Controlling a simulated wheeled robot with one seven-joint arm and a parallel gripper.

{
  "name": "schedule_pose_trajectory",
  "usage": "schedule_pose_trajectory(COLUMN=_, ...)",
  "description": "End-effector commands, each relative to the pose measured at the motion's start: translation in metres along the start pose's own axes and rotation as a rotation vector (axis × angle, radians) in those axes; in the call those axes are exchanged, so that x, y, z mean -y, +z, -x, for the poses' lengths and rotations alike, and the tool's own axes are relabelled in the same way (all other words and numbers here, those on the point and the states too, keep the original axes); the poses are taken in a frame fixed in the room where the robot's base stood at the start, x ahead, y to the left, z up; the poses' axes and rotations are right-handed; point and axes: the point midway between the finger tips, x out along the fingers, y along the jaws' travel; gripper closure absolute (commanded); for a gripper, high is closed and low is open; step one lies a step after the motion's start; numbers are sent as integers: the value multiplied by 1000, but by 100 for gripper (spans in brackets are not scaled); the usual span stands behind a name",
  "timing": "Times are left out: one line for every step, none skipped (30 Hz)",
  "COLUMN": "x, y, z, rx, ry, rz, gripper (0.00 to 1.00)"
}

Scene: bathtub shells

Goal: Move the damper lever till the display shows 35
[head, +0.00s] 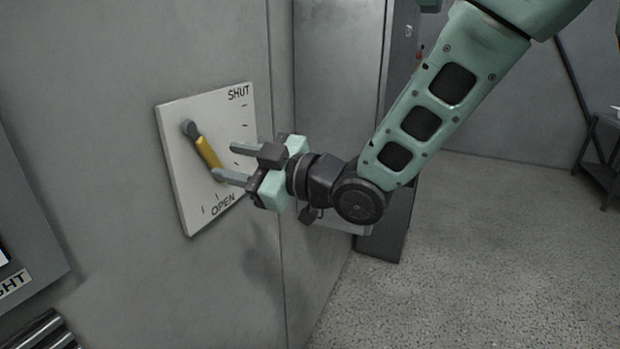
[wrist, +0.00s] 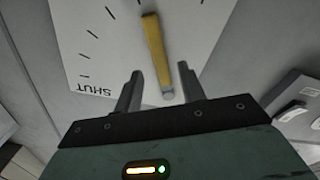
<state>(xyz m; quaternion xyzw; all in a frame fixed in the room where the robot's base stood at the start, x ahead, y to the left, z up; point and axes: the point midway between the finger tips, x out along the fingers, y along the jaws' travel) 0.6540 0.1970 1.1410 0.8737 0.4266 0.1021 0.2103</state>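The damper lever (head: 207,152) has a yellow handle on a dark pivot, mounted on a white plate (head: 180,185) marked SHUT at the top and OPEN at the bottom. It points down and right, nearer OPEN. My gripper (head: 225,160) is open in front of the plate, near the handle's lower end. In the wrist view the yellow handle (wrist: 155,50) runs down between my two fingers (wrist: 160,68), with a visible gap on each side. I cannot tell how deep the handle sits between them. No display number is readable in either view.
A grey panel (head: 30,225) with a partly cut-off label stands at the left edge. A tall grey cabinet (head: 335,70) stands right of the plate. A dark table (head: 600,160) is at the far right. The speckled floor (head: 480,260) is clear.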

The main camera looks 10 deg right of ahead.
Motion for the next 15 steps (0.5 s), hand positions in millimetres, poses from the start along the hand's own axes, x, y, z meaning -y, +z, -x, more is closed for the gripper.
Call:
schedule_pose_trajectory(x=0, y=2, z=12, rx=0, ry=4, rz=2, gripper=60)
schedule_pose_trajectory(x=0, y=2, z=19, rx=1, ry=4, rz=2, gripper=60)
schedule_pose_trajectory(x=0, y=2, z=29, rx=2, ry=3, rz=2, gripper=60)
schedule_pose_trajectory(x=0, y=2, z=36, rx=1, ry=4, rz=2, gripper=60)
schedule_pose_trajectory(x=0, y=2, z=43, rx=1, ry=4, rz=2, gripper=60)
schedule_pose_trajectory(x=0, y=2, z=53, rx=1, ry=4, rz=2, gripper=60)
schedule_pose_trajectory(x=0, y=2, z=60, rx=2, ry=4, rz=2, gripper=60)
schedule_pose_trajectory(x=1, y=2, z=66, rx=0, ry=4, rz=3, gripper=60)
schedule_pose_trajectory(x=1, y=4, z=71, rx=-2, ry=5, rz=4, gripper=60)
schedule_pose_trajectory(x=1, y=4, z=76, rx=-2, ry=4, rz=5, gripper=60)
schedule_pose_trajectory(x=1, y=4, z=81, rx=-2, ry=4, rz=4, gripper=60)
schedule_pose_trajectory(x=2, y=4, z=87, rx=-2, ry=4, rz=4, gripper=60)
schedule_pose_trajectory(x=2, y=4, z=92, rx=-1, ry=4, rz=4, gripper=60)
schedule_pose_trajectory(x=2, y=5, z=93, rx=-5, ry=3, rz=4, gripper=60)
schedule_pose_trajectory(x=2, y=5, z=95, rx=-7, ry=1, rz=4, gripper=60)
